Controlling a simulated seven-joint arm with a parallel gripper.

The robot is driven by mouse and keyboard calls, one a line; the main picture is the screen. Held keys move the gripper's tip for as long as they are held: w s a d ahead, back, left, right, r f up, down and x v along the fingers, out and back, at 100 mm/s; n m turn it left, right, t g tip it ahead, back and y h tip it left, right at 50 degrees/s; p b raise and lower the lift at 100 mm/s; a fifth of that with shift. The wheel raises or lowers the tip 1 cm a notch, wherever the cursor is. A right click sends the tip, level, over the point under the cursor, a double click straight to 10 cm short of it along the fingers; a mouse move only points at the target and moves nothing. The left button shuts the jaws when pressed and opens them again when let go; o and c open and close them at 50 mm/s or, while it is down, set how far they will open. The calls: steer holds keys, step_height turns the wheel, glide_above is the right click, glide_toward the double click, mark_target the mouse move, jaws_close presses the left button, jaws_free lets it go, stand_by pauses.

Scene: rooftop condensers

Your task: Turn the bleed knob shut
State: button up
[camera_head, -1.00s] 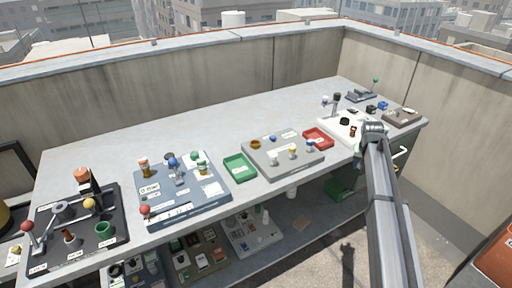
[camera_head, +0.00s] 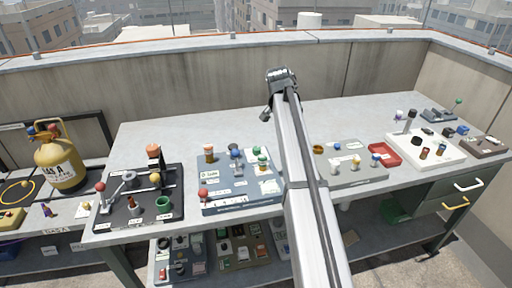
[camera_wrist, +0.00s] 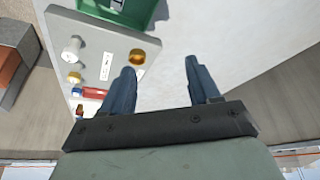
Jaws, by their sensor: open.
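My gripper shows in the wrist view (camera_wrist: 159,66) with its two dark blue fingers apart and nothing between them. In the head view my arm's end is raised over the back of the bench, and its fingers are barely visible. Labels are too small to read, so I cannot tell which knob is the bleed knob.
A blue-grey board (camera_head: 225,198) and a black board (camera_head: 130,215) with knobs and levers stand left of my arm. A red tray (camera_head: 384,153) and white board (camera_head: 425,155) are to the right. A yellow gas cylinder (camera_head: 60,163) stands far left. The bench's back strip is clear.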

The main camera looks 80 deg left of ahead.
glide_toward(257, 148)
steer(key=x, duration=0.8)
steer(key=shift+f, duration=0.35)
steer(key=shift+c, duration=0.2)
steer(key=c, duration=1)
